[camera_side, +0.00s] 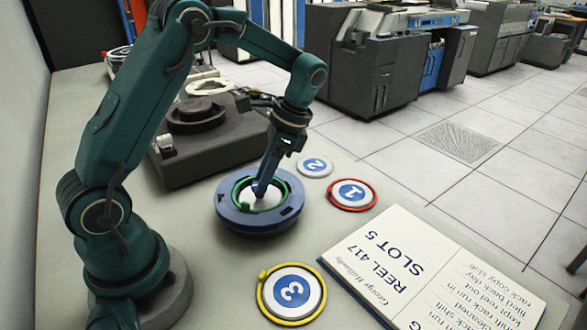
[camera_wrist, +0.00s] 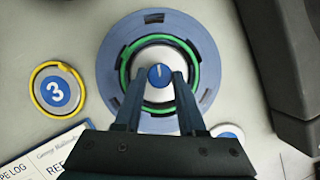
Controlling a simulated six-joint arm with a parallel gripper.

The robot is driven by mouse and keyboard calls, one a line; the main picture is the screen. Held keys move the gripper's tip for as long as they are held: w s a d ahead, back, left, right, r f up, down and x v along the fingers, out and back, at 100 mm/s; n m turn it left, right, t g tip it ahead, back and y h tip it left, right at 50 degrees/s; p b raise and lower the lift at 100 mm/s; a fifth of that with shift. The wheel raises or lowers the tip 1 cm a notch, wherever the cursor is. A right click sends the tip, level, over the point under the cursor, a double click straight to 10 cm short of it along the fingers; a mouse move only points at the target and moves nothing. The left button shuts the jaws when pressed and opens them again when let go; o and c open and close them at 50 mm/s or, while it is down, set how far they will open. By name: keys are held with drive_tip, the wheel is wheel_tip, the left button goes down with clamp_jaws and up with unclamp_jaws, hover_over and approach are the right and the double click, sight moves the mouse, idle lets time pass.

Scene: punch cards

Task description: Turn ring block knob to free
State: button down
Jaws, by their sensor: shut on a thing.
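The ring block (camera_side: 235,217) is a low round blue block on the table, below my gripper (camera_side: 261,188). It also shows in the wrist view (camera_wrist: 112,66), with dark notches around its rim. A green ring (camera_wrist: 125,72) lies in it around a pale centre. The knob (camera_wrist: 160,71) is a small blue disc with a white mark pointing roughly up in the wrist view. My gripper's fingers (camera_wrist: 159,79) stand on both sides of the knob and are shut on it. In the side view the fingers hide the knob.
Numbered discs lie around the block: disc 1 (camera_side: 352,194) with a red ring, disc 2 (camera_side: 314,167) without one, disc 3 (camera_side: 292,291) with a yellow ring. An open notebook (camera_side: 430,270) lies at the right. A dark machine (camera_side: 205,160) stands behind the block.

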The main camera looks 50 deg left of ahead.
drive_tip(key=n+h, duration=0.1)
drive_tip(key=n, duration=0.2)
drive_tip(key=n+h, duration=0.1)
drive_tip(key=n, duration=0.1)
drive_tip(key=shift+w+a+r+n, duration=0.1)
drive_tip(key=shift+a+n, duration=0.1)
drive_tip(key=shift+n, duration=0.2)
drive_tip(key=n+h, duration=0.2)
drive_tip(key=n, duration=0.2)
drive_tip(key=shift+a+n, duration=0.15)
drive_tip(key=shift+n, duration=0.45)
drive_tip(key=c, duration=0.5)
unclamp_jaws()
drive_tip(key=shift+v, duration=2.45)
